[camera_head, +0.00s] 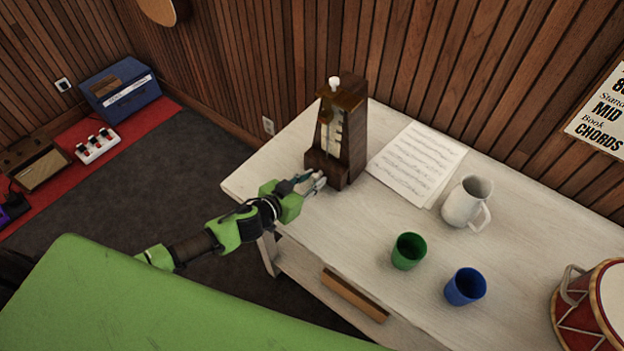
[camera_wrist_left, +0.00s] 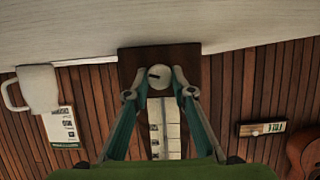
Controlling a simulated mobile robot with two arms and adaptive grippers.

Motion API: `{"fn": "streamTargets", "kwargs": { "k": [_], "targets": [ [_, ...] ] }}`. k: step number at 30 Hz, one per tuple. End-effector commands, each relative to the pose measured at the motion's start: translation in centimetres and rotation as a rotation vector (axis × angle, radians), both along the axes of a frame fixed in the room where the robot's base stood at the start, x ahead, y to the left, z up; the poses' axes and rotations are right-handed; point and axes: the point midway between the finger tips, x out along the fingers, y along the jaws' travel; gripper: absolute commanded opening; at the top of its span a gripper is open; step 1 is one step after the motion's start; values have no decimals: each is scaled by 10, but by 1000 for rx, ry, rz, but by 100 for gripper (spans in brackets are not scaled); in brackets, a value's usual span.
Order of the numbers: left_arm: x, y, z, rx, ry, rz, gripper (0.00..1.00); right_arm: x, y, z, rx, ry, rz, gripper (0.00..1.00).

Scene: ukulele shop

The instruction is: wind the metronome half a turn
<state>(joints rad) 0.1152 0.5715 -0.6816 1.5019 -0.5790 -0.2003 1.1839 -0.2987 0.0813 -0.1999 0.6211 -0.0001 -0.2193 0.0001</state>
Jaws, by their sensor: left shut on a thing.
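The metronome (camera_head: 346,135) is a tall dark wooden case standing upright at the table's far left end, with a pale scale on its front and a white knob on top. In the left wrist view, which is upside down, a round pale winding knob (camera_wrist_left: 160,77) with a dark mark sits low on the metronome's dark front (camera_wrist_left: 135,62). My left gripper (camera_head: 315,182) is at the metronome's base. Its fingers (camera_wrist_left: 160,82) are shut on the winding knob, one on each side. In the head view the fingers largely hide this knob. My right gripper is not in view.
The pale table (camera_head: 345,235) also holds sheet music (camera_head: 416,162), a white jug (camera_head: 464,203), a green cup (camera_head: 408,251), a blue cup (camera_head: 465,287) and a red drum (camera_head: 585,310). The wood-panelled wall is close behind. The table is clear in front of the metronome.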

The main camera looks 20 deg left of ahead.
Motion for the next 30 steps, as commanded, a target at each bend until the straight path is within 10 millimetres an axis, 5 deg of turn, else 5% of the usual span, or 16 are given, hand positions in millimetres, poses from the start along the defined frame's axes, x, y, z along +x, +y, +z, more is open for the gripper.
{"fn": "streamTargets", "kwargs": {
  "k": [17, 30],
  "targets": [
    [-2, -4, -3, 282, -103, 3, 1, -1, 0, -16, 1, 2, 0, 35],
    [-2, -7, -9, 675, -248, 4, 2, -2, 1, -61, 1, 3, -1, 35]
  ]
}}
